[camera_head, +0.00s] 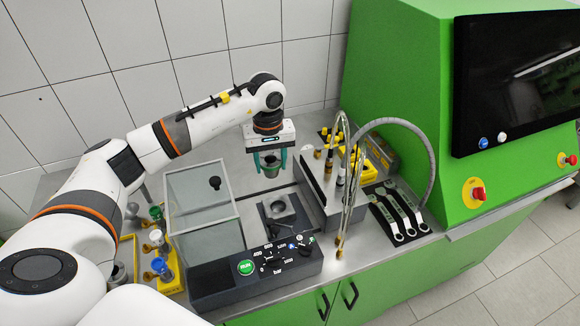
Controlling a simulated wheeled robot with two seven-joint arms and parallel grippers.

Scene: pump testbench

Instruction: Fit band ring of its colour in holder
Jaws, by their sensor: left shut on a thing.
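My left gripper (270,160) points down above the bench behind the control box, with its teal fingers shut on a small dark grey cylindrical part (271,168). Any colour band on that part is too small to make out. A dark holder (281,208) with a round opening sits in the recess in front of the gripper, apart from the held part. My right gripper is not in view.
A clear box (204,210) with a black knob stands left of the holder. A black control panel (254,268) with a green button is in front. A grey block (318,185), upright hoses (350,190) and wrenches (397,212) are on the right.

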